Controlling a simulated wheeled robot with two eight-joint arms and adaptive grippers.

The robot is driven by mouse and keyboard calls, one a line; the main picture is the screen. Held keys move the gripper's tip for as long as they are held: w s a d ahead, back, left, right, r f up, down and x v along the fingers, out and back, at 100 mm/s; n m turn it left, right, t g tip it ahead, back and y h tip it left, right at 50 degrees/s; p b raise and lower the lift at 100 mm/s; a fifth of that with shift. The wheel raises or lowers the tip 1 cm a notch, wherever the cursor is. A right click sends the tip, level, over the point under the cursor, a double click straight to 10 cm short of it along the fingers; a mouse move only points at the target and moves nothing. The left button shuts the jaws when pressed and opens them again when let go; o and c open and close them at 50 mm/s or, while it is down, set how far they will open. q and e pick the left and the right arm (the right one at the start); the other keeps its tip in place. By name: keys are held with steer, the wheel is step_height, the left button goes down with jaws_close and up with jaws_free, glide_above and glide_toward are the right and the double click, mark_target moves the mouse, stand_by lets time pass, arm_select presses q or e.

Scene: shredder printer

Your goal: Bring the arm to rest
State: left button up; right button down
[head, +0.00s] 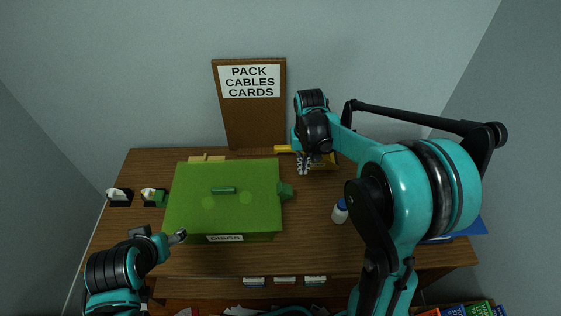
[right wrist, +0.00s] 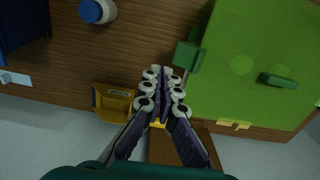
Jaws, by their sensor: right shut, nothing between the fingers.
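My right gripper (head: 304,164) is over the back of the wooden table, just right of the green box, in front of a small yellow tray. In the right wrist view its fingers (right wrist: 163,92) are together with nothing between them. The green box (head: 190,205) has a closed lid with a handle and a label reading DISCS. It also shows in the right wrist view (right wrist: 235,100). My left gripper (head: 178,237) is low at the left, by the box's front left corner. Its fingers are too small to tell whether they are open.
A yellow tray (right wrist: 113,101) lies beside the right gripper. A white bottle with a blue cap (head: 340,212) stands right of the box. A corkboard sign (head: 254,125) reads PACK CABLES CARDS. Two small dark holders (head: 120,198) sit at the left. A blue object (head: 474,228) is partly hidden behind my right arm.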

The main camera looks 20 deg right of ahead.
steer(key=s+a+r+n+t+b, duration=0.1)
steer(key=s+a+r+t, duration=0.1)
steer(key=s, duration=0.6)
steer(key=s+a+r+n+t+b, duration=0.1)
steer(key=s+a+t+b, duration=0.1)
steer(key=s+t, duration=0.3)
steer(key=s+a, duration=0.1)
steer(key=s, duration=0.2)
steer(key=shift+s+r+n, duration=0.15)
steer(key=shift+r+n, duration=0.15)
steer(key=shift+r, duration=0.1)
